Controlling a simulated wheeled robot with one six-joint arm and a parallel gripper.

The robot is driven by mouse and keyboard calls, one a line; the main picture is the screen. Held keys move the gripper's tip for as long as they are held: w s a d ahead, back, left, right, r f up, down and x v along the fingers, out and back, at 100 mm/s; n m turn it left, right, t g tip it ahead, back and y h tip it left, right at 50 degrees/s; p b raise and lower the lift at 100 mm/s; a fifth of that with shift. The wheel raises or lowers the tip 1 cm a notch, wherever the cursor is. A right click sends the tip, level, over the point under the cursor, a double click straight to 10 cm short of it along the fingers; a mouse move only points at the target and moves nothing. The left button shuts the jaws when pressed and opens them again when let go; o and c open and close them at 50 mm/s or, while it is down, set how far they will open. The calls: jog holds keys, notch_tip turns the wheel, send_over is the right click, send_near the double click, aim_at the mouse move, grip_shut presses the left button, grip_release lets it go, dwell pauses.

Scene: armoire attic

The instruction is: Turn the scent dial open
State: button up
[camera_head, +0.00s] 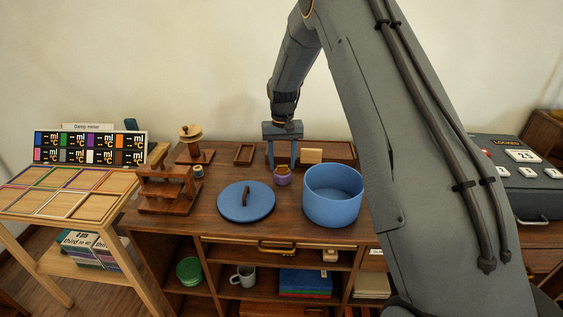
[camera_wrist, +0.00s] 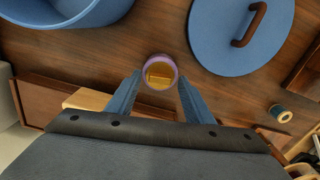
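A small round purple pot (camera_head: 282,179) with a yellow-brown top stands on the wooden cabinet top, left of the blue pot. It may be the scent dial; no label shows. In the wrist view its purple rim (camera_wrist: 147,67) surrounds a yellow-amber piece. My gripper (camera_head: 283,167) points down at the purple pot. In the wrist view its two blue fingers (camera_wrist: 159,82) are apart, with the pot between or just beyond their tips. I see no clear grip on it, and whether the fingertips touch it cannot be told.
A blue pot (camera_head: 333,198) stands close on the right and a blue lid (camera_head: 246,206) lies on the left. Wooden boxes (camera_head: 312,156) sit behind. A stepped wooden rack (camera_head: 168,190) and a spool stand (camera_head: 191,143) are farther left. The cabinet's front strip is mostly clear.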

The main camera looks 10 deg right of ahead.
notch_tip(320, 180, up, 8)
jog(key=shift+f+b, duration=0.1)
jog(key=shift+b, duration=0.65)
jog(key=shift+c, duration=0.2)
